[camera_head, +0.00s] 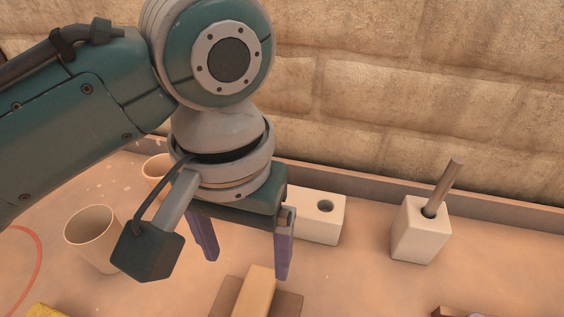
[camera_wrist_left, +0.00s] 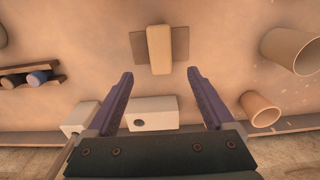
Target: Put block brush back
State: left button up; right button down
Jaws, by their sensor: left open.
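What looks like the block brush is a tan bar (camera_head: 257,290) lying across a flat brown piece (camera_head: 288,303) on the table, cut by the bottom edge of the head view. In the left wrist view the tan bar (camera_wrist_left: 159,50) and brown piece (camera_wrist_left: 180,42) lie just beyond the fingertips. My left gripper (camera_head: 246,265) is open and empty, pointing down above the table near the bar, apart from it. Its purple fingers (camera_wrist_left: 160,73) stand wide in the wrist view. A white block with an empty hole (camera_head: 318,222) stands behind the gripper. My right gripper is not visible.
A second white block (camera_head: 418,240) holds a slanted rod (camera_head: 443,187). Two beige cups stand at left, one large (camera_head: 92,238), one partly hidden (camera_head: 155,168). A brown rack with dark cylinders (camera_wrist_left: 30,77) shows in the wrist view. A low ledge and stone wall close the back.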

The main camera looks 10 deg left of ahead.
pick_arm(q)
jog(key=s+m+t+h, duration=0.1)
jog(key=s+t+h, duration=0.1)
jog(key=s, duration=0.4)
jog(key=s+a+r+t+y, duration=0.1)
jog(key=s+a, duration=0.5)
jog(key=a, duration=0.3)
jog(key=shift+a+r+m+t+y, duration=0.2)
jog(key=shift+r+m+t+y, duration=0.1)
jog(key=shift+y, duration=0.1)
